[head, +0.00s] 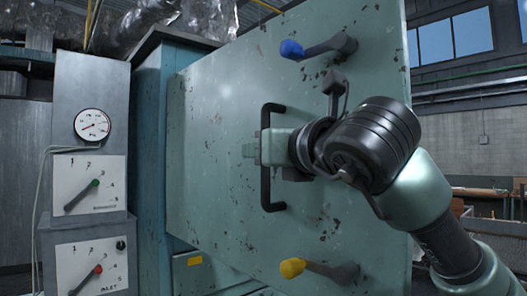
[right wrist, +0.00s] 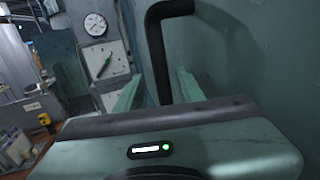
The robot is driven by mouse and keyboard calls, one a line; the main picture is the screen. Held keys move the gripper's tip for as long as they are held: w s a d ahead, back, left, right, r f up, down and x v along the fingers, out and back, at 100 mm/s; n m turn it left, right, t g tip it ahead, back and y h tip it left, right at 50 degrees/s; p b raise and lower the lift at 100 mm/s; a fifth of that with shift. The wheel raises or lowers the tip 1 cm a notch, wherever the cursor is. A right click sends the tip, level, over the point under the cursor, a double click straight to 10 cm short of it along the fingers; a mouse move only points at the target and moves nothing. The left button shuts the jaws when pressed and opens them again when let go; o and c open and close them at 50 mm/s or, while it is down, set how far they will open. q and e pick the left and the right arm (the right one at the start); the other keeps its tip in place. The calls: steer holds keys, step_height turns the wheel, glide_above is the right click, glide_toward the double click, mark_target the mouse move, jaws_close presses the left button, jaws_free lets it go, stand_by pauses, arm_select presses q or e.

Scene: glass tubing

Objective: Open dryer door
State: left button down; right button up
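The dryer door (head: 220,140) is a large worn pale-green panel. It appears swung out from the cabinet at an angle, its right edge nearer me. A black handle (head: 266,190) is on it, also in the right wrist view (right wrist: 157,50). My right gripper (head: 262,147) is at the handle's middle. In the right wrist view my right gripper (right wrist: 160,80) has its fingers on either side of the bar, with visible gaps, so it is open around the handle. A blue-tipped lever (head: 315,48) and a yellow-tipped lever (head: 315,268) are on the door. My left gripper is not seen.
A control column with a pressure gauge (head: 92,125) and dial panels (head: 90,183) stands left of the teal cabinet (head: 148,150). In the right wrist view, a cluttered bench (right wrist: 25,140) lies at the left. A wall and windows (head: 455,38) are behind at right.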

steer(key=b+v, duration=0.2)
steer(key=v, duration=0.5)
steer(key=shift+s+b, duration=0.15)
steer(key=shift+b, duration=0.15)
steer(key=shift+a, duration=0.15)
